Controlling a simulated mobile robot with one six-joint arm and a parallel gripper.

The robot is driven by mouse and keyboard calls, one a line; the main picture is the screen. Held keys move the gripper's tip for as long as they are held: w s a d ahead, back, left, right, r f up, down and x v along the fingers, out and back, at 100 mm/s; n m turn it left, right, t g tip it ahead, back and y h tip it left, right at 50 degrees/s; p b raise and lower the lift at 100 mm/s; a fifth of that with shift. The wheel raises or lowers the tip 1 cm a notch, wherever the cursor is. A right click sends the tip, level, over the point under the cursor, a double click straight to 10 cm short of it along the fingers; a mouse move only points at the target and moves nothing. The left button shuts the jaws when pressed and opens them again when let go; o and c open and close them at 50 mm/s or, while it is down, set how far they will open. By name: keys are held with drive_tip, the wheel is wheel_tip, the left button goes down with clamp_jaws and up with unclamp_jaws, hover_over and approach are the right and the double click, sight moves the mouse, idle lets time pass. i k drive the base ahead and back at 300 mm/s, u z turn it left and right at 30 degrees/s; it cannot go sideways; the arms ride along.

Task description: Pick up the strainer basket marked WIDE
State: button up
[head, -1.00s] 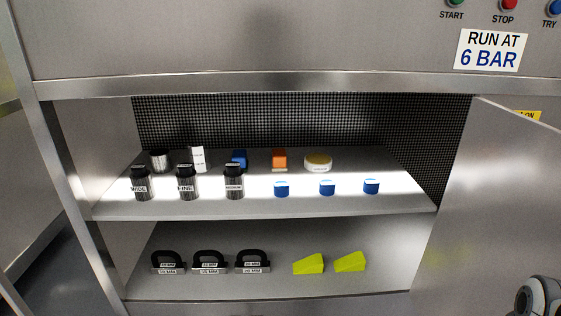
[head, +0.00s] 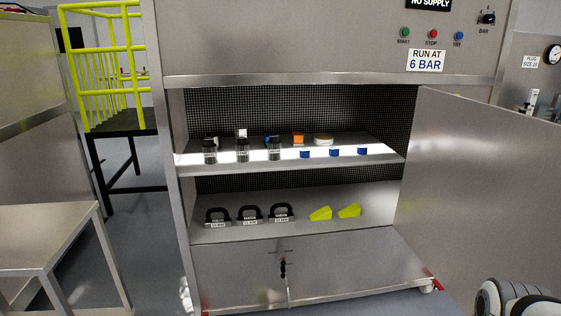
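Three dark strainer baskets with labels stand upright in a row at the front left of the upper shelf (head: 340,160) in the open cabinet. The leftmost is the WIDE basket (head: 209,152); its label is too small to read now but read WIDE in the earlier head view. The middle basket (head: 242,151) read FINE there, and the right basket (head: 274,150) seems to read MEDIUM. My gripper is not in view. Only a white and grey part of my own arm shows at the lower right, well away from the baskets.
Blue caps (head: 334,153) stand right of the baskets; an orange block (head: 298,139) and a round tub (head: 323,140) are behind. Black-handled blocks (head: 249,214) and yellow wedges (head: 349,211) lie below. The open door (head: 480,180) juts out right; a bench (head: 45,235) stands left.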

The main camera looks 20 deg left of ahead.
sight(209, 150)
drive_tip(key=z, duration=0.2)
drive_tip(key=k, duration=0.35)
drive_tip(key=u, duration=1.5)
drive_tip(key=i, duration=1.65)
drive_tip(key=u, duration=0.05)
